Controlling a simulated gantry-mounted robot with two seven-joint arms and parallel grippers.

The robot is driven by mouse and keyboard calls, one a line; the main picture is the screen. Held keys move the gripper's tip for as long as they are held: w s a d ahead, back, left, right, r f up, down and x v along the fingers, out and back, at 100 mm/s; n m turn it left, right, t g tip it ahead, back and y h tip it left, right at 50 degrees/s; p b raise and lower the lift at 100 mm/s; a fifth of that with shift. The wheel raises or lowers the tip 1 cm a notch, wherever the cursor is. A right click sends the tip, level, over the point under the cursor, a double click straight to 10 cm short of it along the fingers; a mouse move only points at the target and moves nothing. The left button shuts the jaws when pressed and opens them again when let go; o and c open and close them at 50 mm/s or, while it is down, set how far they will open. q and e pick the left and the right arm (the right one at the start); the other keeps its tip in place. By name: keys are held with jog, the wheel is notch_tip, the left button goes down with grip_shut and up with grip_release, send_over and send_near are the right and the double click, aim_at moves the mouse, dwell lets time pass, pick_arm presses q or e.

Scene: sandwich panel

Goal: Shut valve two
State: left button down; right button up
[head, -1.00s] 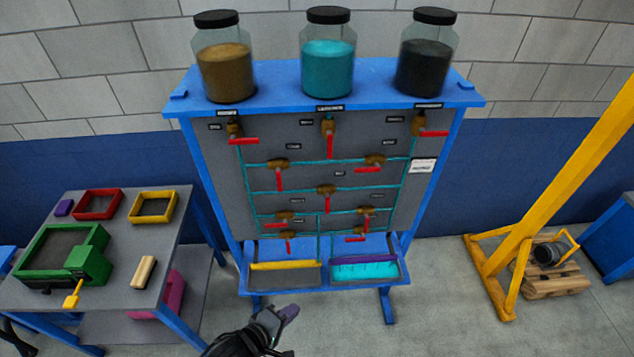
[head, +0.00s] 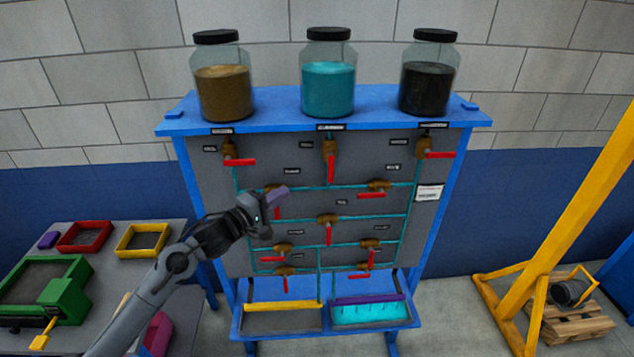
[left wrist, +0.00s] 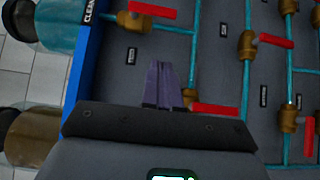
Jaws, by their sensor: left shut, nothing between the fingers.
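A grey panel (head: 300,168) carries several brass valves with red handles on teal pipes; their labels are too small to read, so I cannot tell which is valve two. My left gripper (head: 279,196), with purple fingers, is shut and empty in front of the second-row left valve (head: 277,212), partly hiding it. That valve's handle points down. In the left wrist view the fingertips (left wrist: 166,68) are beside this valve's red handle (left wrist: 216,109); contact is unclear. The top middle valve (head: 330,160) has its handle down. The top left valve (head: 230,154) has its handle sideways. My right gripper is out of view.
Jars of brown (head: 224,90), teal (head: 328,88) and dark (head: 428,88) contents stand on the blue top shelf. Two trays sit below: a yellow-edged one (head: 283,307) and one holding teal liquid (head: 370,314). A work table (head: 90,325) is at left, a yellow frame (head: 565,210) at right.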

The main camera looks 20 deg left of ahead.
aim_at(330, 167)
pick_arm(q)
jog(key=w+d+p, duration=0.2)
jog(key=w+d, duration=0.5)
jog(key=w, duration=0.2)
jog(key=shift+p, duration=0.35)
jog(key=shift+f, duration=0.1)
jog(key=shift+w+d+f+n+t+b, duration=0.1)
jog(key=shift+f+n+t+b, duration=0.05)
jog(key=shift+n+t+b, duration=0.2)
